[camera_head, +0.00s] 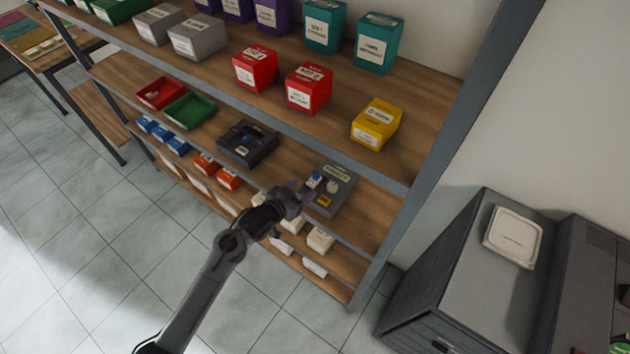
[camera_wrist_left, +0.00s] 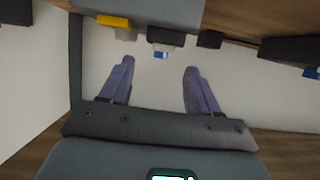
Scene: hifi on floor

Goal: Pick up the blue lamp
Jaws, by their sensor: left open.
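A grey control box (camera_head: 340,203) sits on the lower shelf in the head view. It carries a small blue lamp (camera_head: 313,180), a pale round knob (camera_head: 333,186) and a yellow part (camera_head: 324,201). In the wrist view the blue lamp (camera_wrist_left: 161,54) shows at the top, between and beyond the fingertips. My left gripper (camera_head: 300,192) is at the box's near left side, and its two purple-grey fingers also show in the wrist view (camera_wrist_left: 158,69). They are spread apart with nothing between them. My right gripper is not in view.
A dark tray (camera_head: 247,143) stands left of the control box. A red bin (camera_head: 160,94) and a green bin (camera_head: 190,110) stand farther left. The upper shelf (camera_head: 420,95) holds several boxes above. A grey upright (camera_head: 450,115) bounds the shelf on the right.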

